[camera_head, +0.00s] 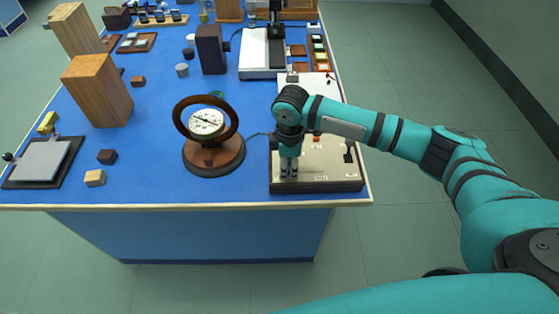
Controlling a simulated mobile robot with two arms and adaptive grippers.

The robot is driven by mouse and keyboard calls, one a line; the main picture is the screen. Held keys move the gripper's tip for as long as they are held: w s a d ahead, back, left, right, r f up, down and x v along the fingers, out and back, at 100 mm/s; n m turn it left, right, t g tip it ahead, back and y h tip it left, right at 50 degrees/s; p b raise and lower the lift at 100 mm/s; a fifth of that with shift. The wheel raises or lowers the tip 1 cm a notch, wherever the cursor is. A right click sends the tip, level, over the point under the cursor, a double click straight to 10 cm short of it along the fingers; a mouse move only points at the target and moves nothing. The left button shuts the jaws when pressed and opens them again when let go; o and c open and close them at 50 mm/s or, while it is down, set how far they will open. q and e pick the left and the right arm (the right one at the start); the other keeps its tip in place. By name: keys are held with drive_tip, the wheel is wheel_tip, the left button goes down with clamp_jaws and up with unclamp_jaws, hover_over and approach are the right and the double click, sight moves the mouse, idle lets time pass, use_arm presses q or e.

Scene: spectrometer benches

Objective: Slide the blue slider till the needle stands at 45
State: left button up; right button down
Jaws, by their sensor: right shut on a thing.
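The gauge (207,122) has a round white dial in a brown wooden ring on a wooden base. Its needle is too small to read. A cream panel (325,178) on a dark base stands right of it, at the table's front right. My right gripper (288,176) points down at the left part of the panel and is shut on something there. The gripped thing is hidden by the fingers, so I cannot make out its blue colour. A black knob (349,152) stands at the panel's right. My left gripper is not in view.
The blue table (150,180) holds wooden blocks (97,90), a dark block (210,48), and small cubes (95,177). A grey plate (40,160) lies at the left. A white instrument (262,52) stands behind the panel. The table's front edge is close to the panel.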

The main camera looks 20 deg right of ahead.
sight(300, 172)
drive_tip(key=d, duration=0.1)
drive_tip(key=s+d+p, duration=0.1)
drive_tip(key=d, duration=0.1)
drive_tip(key=shift+r, duration=0.2)
drive_tip(key=shift+d+f, duration=0.15)
drive_tip(key=shift+d, duration=0.2)
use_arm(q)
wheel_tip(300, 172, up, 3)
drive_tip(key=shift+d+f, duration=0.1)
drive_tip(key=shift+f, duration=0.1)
use_arm(e)
drive_tip(key=shift+a, duration=0.2)
drive_tip(key=c, duration=1.3)
unclamp_jaws()
drive_tip(key=shift+w+a, duration=0.1)
drive_tip(key=shift+o, duration=0.7)
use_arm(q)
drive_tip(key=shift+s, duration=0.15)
use_arm(e)
drive_tip(key=shift+r, duration=0.35)
wheel_tip(300, 172, up, 11)
drive_tip(key=shift+r, duration=0.15)
